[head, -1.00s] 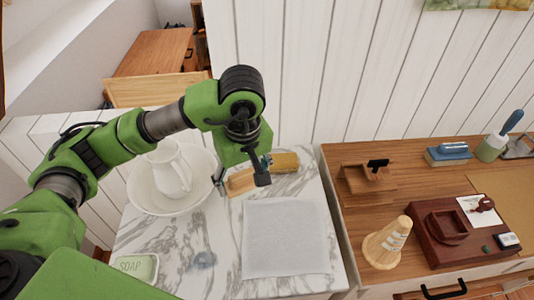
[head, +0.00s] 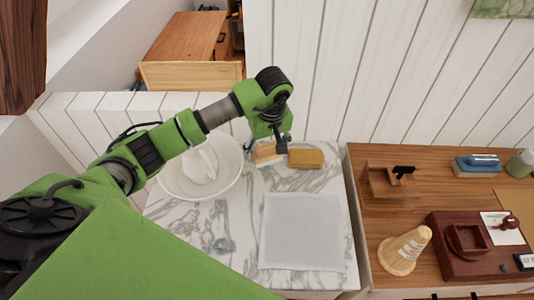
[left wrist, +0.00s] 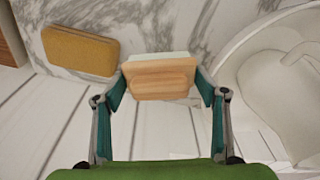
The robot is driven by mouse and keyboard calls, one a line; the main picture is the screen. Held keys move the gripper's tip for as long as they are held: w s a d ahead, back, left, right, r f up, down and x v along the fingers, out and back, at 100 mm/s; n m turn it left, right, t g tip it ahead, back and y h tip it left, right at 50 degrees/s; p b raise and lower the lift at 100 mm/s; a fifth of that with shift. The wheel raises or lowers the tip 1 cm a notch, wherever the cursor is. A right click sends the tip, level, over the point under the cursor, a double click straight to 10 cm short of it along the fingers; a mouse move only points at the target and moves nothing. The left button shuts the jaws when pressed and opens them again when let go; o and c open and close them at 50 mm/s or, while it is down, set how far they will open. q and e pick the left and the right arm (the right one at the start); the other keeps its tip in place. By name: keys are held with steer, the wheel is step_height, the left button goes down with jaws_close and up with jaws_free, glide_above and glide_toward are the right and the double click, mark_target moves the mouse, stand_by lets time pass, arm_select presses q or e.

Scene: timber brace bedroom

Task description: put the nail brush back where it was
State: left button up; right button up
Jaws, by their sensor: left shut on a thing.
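The nail brush (left wrist: 160,80) has a pale wooden back and whitish bristles. In the left wrist view it sits between the two fingers of my left gripper (left wrist: 162,88), which is shut on it. In the head view the brush (head: 264,153) shows partly below my left gripper (head: 274,140), near the back edge of the marble top (head: 205,225). It is just left of a yellow-brown sponge (head: 306,158) and right of the white basin. I cannot tell whether the brush touches the marble. My right gripper is not in view.
The white basin (head: 230,185) with a pitcher (head: 201,166) stands close left of the brush. A grey-white cloth (head: 301,232) lies in front. The white plank wall (head: 310,70) rises behind. A wooden dresser (head: 365,215) with several objects stands to the right.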

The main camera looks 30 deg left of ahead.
mark_target(267, 157)
arm_select(q)
steer(key=shift+w+f, duration=0.15)
steer(key=shift+f, duration=0.1)
steer(key=shift+w+a+f+p, duration=0.1)
steer(key=shift+f+p, duration=0.25)
step_height(267, 157, down, 2)
steer(key=shift+f+p, duration=0.1)
steer(key=shift+p, duration=0.4)
steer(key=shift+f, duration=0.2)
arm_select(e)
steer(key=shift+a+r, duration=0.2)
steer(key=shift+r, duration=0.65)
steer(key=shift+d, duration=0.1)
arm_select(q)
steer(key=shift+f+b, duration=0.25)
steer(key=shift+b, duration=0.05)
steer(key=o, duration=0.7)
steer(key=shift+r, duration=0.1)
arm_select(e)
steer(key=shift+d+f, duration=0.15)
